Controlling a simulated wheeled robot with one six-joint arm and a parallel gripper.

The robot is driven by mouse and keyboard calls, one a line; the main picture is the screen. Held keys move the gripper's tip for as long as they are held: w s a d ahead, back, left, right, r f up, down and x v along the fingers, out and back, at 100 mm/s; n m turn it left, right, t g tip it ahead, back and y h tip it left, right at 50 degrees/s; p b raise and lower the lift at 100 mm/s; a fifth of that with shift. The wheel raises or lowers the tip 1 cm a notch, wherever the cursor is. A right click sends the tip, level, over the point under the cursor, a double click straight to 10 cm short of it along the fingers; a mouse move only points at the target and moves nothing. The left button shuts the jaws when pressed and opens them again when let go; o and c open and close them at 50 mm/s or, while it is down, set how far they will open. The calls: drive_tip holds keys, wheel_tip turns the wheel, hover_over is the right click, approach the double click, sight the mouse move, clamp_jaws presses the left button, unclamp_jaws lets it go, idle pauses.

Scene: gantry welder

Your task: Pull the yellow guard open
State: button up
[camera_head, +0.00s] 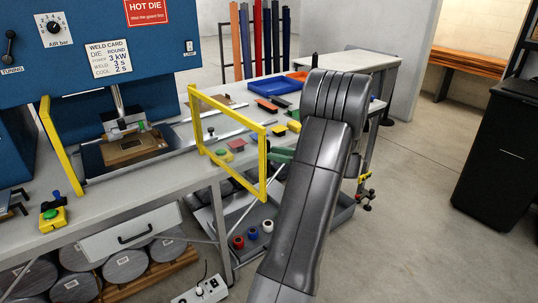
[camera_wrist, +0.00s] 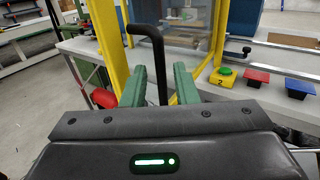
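The yellow guard (camera_head: 228,110) is an upright yellow frame around a clear panel, right of the press opening in the head view. In the wrist view its yellow frame (camera_wrist: 111,45) rises close ahead, with a bent black handle (camera_wrist: 159,60) in front of it. My gripper (camera_wrist: 160,80) has two green fingers, which stand apart on either side of the handle, with a gap showing on both sides. In the head view, my arm mostly hides the gripper; a bit of green (camera_head: 281,156) shows beside the guard's right edge.
The blue press (camera_head: 70,70) stands at the left above the grey bench (camera_head: 110,195). A yellow button box (camera_head: 53,217) sits at the bench's front left. A black cabinet (camera_head: 500,150) stands far right; floor between is clear.

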drive_tip(key=b+v, duration=0.2)
drive_tip(key=v, duration=0.8)
drive_tip(key=shift+d, duration=0.25)
drive_tip(key=shift+a, duration=0.1)
drive_tip(key=p, duration=0.3)
hover_over(268, 171)
drive_tip(key=shift+w, duration=0.25)
